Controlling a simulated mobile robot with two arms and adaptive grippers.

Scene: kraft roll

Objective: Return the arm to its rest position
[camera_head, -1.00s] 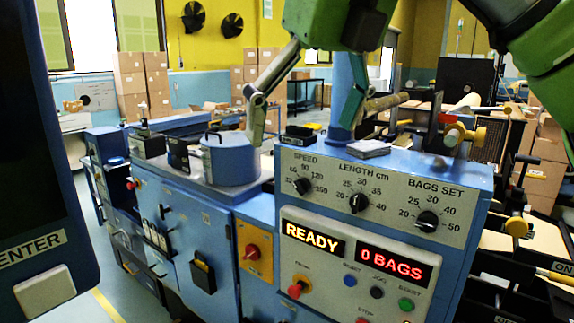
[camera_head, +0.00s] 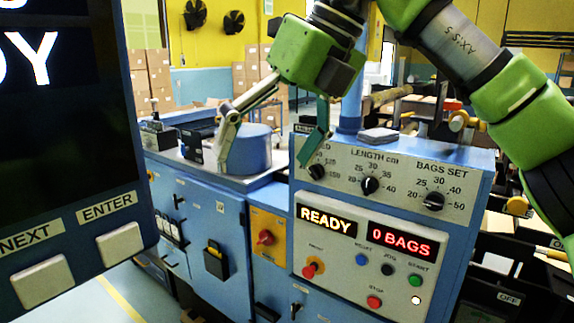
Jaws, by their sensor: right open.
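My right gripper (camera_head: 268,150) is green with two long fingers spread wide apart and nothing between them. It hangs in front of the blue machine; its left finger overlaps the blue round housing (camera_head: 250,152) and its right finger overlaps the panel's top left corner, partly covering the SPEED label. I cannot tell whether either finger touches. My green right arm (camera_head: 505,88) comes in from the upper right. The control panel (camera_head: 400,190) has three black knobs, and its displays read READY (camera_head: 326,220) and 0 BAGS (camera_head: 401,240). My left gripper is out of view.
A large dark screen unit (camera_head: 70,130) with NEXT and ENTER buttons fills the left side, close to the camera. A grey flat item (camera_head: 378,135) lies on the panel's top. Cardboard boxes (camera_head: 150,80) stand at the back. Open floor shows at lower left.

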